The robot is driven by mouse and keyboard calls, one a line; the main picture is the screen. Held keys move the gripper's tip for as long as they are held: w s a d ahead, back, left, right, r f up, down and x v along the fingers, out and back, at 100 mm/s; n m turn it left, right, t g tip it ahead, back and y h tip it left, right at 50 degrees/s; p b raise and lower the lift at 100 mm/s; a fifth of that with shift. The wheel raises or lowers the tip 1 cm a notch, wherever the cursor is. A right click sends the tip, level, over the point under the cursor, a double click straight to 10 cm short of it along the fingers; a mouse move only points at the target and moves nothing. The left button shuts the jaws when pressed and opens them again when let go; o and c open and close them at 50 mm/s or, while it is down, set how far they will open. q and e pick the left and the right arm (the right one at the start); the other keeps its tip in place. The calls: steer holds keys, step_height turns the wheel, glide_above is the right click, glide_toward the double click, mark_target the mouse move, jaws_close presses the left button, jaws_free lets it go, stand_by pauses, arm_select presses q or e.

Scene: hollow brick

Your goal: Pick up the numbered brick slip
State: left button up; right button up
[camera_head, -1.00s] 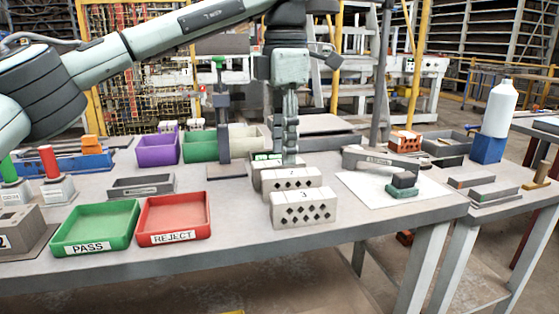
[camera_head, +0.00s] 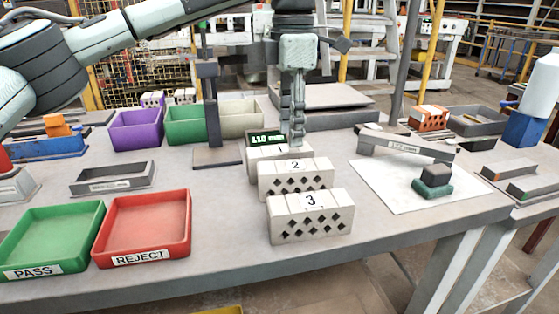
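White hollow bricks with diamond-shaped holes stand in a row on the table. Brick 3 (camera_head: 310,222) is nearest, brick 2 (camera_head: 294,180) is behind it, and a third pale block (camera_head: 262,154) is at the back, its front partly hidden by brick 2. My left gripper (camera_head: 298,138) points down at the right part of this rear block. It is seen edge-on, so its finger gap and any contact are unclear. My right gripper is not in view.
A dark display (camera_head: 266,138) stands by the rear block. The green PASS tray (camera_head: 50,236) and red REJECT tray (camera_head: 145,228) are at front left. A grey bar (camera_head: 405,147) and dark-green-based block (camera_head: 433,184) are on the right, by a white sheet (camera_head: 400,200).

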arm_select(q)
step_height(320, 180, down, 4)
steer(key=shift+r, duration=0.2)
steer(key=shift+d, duration=0.1)
jaws_close()
steer(key=shift+r, duration=0.1)
